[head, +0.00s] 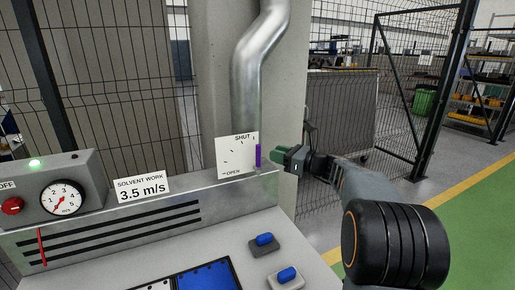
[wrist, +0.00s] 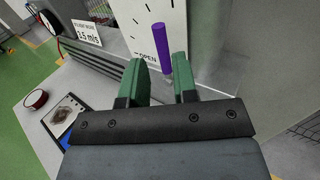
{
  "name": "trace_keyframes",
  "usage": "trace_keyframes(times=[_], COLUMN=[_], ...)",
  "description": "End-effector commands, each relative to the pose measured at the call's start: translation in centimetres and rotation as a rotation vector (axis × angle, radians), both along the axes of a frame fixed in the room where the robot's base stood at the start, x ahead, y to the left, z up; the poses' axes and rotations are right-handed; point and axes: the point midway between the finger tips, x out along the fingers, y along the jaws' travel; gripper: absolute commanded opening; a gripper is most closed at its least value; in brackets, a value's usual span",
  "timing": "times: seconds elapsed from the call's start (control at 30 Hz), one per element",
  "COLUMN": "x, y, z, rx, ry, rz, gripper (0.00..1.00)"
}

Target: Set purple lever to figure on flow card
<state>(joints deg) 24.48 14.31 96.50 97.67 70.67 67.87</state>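The purple lever (head: 258,155) stands about upright at the right edge of a white scale plate (head: 232,154) marked SHUT at the top and OPEN at the bottom. The flow card (head: 141,188) reads SOLVENT WORK 3.5 m/s and stands on the console ledge. My gripper (head: 280,154) is just right of the lever, with a small gap in the head view. In the wrist view its green fingers (wrist: 158,68) are apart, with nothing between them held. The lever (wrist: 161,45) shows beyond and between the fingertips there. The lever's pivot is not clear.
A round m/s gauge (head: 63,197) has its red needle towards the lower left. Beside it are a red knob (head: 12,206) and a lit green lamp (head: 35,163). Blue switches (head: 264,240) sit on the console top. A silver pipe (head: 249,75) rises behind the plate.

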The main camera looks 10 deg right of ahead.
Motion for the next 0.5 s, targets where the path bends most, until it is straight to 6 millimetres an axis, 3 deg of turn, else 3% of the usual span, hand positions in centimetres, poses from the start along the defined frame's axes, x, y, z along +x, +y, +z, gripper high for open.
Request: trace_keyframes(times=[0.2,0.5], x=[2.9,5.0], y=[2.9,5.2], z=[0.1,0.0], rx=[0.0,0.0], ry=[0.0,0.0], rz=[0.003,0.004], gripper=[0.27,0.27])
